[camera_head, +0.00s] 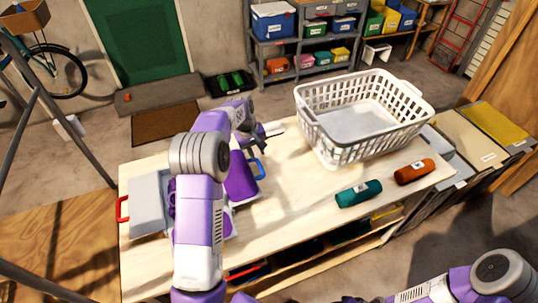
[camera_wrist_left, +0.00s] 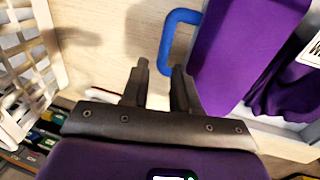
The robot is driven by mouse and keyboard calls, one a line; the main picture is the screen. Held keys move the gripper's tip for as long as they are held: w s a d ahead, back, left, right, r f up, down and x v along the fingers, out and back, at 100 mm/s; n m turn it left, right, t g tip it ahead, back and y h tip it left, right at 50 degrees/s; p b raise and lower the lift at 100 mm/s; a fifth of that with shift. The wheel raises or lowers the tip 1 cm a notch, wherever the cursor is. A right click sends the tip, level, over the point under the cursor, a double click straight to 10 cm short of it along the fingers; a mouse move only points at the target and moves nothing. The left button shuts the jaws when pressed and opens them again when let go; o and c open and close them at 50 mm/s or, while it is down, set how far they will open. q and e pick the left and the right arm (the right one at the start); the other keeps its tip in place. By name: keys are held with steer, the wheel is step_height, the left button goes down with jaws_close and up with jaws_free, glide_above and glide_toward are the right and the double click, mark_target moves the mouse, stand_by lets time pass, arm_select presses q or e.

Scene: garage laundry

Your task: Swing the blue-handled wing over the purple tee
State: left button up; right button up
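The folding board lies on the table, its grey left wing (camera_head: 147,200) with a red handle (camera_head: 122,209) partly bare. The blue handle (camera_head: 260,168) sticks out on the right side; it also shows in the left wrist view (camera_wrist_left: 166,42). The purple tee (camera_head: 241,182) lies spread on the board and covers most of the blue-handled wing; my left arm hides its middle. My left gripper (camera_head: 268,130) is beyond the blue handle. In the left wrist view its fingers (camera_wrist_left: 159,68) are apart and empty, close to the handle. My right gripper is not clearly visible.
A white laundry basket (camera_head: 345,148) stands at the table's back right. A teal roll (camera_head: 358,193) and an orange roll (camera_head: 414,172) lie in front of it. The wooden tabletop (camera_head: 290,215) between board and rolls is clear.

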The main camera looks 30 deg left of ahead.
mark_target(260, 166)
arm_select(q)
steer(key=f, duration=0.4)
steer(key=d+f, duration=0.1)
steer(key=f, duration=0.1)
steer(key=shift+f+b, duration=0.3)
jaws_close()
